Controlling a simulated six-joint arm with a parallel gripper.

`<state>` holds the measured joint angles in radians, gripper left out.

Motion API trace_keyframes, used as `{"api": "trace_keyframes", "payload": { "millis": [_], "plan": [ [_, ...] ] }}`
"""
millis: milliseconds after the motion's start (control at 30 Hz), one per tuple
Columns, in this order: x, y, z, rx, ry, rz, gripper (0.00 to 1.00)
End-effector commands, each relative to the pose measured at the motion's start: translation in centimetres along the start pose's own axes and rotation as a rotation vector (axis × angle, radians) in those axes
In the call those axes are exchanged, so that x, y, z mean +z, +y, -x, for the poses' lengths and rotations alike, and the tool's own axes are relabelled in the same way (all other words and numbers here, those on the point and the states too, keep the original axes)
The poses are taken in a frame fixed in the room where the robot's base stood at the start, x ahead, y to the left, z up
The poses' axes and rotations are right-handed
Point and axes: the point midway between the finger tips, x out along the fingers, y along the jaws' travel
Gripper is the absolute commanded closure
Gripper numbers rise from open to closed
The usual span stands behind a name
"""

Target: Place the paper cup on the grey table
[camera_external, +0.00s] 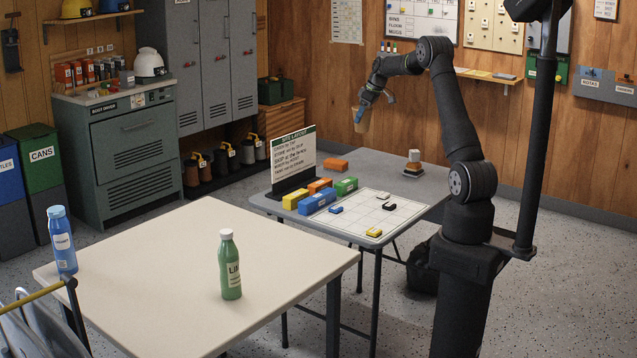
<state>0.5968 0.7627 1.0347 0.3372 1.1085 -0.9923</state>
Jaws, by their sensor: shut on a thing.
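The paper cup (363,124) is brown and hangs at my gripper (362,108), above the far part of the grey table. My gripper is shut on the cup and points down, with a small blue part showing at the cup's side. The cup looks roughly upright and clear of the tabletop. The grey table (408,188) stands behind the cream table, and its far middle is bare. The cup's rim and my fingertips are too small to see in detail.
The cream table (150,270) holds a green bottle (230,268) and a blue bottle (62,242).

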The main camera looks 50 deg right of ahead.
Motion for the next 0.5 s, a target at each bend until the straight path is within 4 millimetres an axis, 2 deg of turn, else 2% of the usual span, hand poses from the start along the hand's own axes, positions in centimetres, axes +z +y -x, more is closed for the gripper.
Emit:
{"api": "trace_keyframes", "payload": {
  "millis": [33, 200, 300, 500],
  "plan": [
    [2.2, 1.9, 0.9, 0.016, 0.0, -0.039, 0.52],
    [8.3, 6.2, 3.5, 0.058, 0.001, -0.135, 0.52],
    [11.1, 7.8, 4.5, 0.074, 0.0, -0.177, 0.52],
    [14.9, 9.7, 6.1, 0.098, 0.001, -0.234, 0.52]
  ]
}}
